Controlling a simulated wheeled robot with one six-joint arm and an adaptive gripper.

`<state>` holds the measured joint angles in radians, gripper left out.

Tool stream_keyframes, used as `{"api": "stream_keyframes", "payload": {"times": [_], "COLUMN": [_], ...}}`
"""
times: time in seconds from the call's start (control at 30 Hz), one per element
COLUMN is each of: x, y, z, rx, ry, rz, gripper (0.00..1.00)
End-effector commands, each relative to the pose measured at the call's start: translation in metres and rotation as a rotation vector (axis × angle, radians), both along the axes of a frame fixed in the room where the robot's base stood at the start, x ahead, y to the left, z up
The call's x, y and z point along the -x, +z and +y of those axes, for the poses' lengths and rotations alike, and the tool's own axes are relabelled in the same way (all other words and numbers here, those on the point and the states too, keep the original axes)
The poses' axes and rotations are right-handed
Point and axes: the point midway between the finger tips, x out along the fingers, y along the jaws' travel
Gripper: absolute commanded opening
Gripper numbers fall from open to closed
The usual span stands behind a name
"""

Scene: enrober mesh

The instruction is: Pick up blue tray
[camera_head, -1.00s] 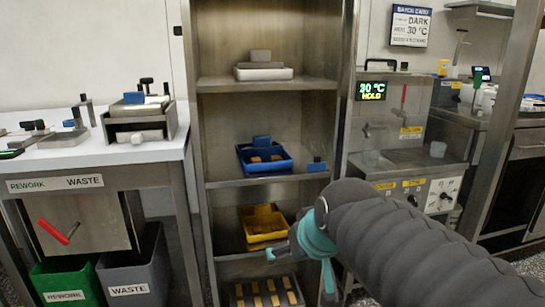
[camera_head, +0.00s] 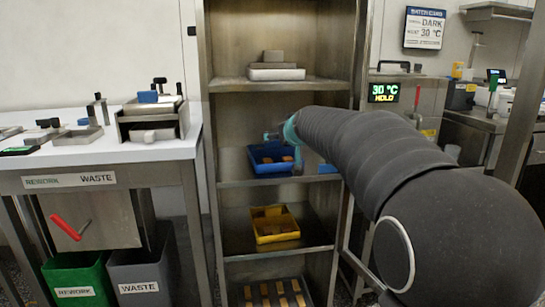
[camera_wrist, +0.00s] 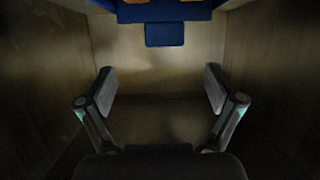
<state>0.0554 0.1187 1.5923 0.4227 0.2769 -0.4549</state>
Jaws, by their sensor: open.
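The blue tray (camera_head: 262,166) sits on the middle shelf of the open metal rack, with orange-brown pieces in it. In the wrist view, the blue tray (camera_wrist: 190,13) shows at the top edge, with a blue tab or handle (camera_wrist: 164,35) toward me. My gripper (camera_head: 283,134) is at the front of that shelf's bay, partly covering the tray in the head view. In the wrist view my gripper (camera_wrist: 159,90) is open, its two fingers wide apart with nothing between them. The tray lies ahead of the fingertips, apart from them.
A white tray (camera_head: 276,74) with a grey block is on the shelf above. A yellow tray (camera_head: 274,236) stands on the shelf below, and a dark tray (camera_head: 270,301) at the bottom. Rack walls (camera_wrist: 275,80) stand close on both sides.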

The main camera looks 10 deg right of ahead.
Motion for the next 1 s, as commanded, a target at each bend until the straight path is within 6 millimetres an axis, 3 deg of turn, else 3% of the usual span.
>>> {"api": "stream_keyframes", "payload": {"times": [0.2, 1.0], "x": [-0.034, -0.096], "y": [-0.014, -0.037], "z": [0.003, 0.014], "rx": [0.000, 0.000], "ry": [0.001, 0.001], "rz": [0.003, 0.001], "gripper": [0.92, 0.92]}}
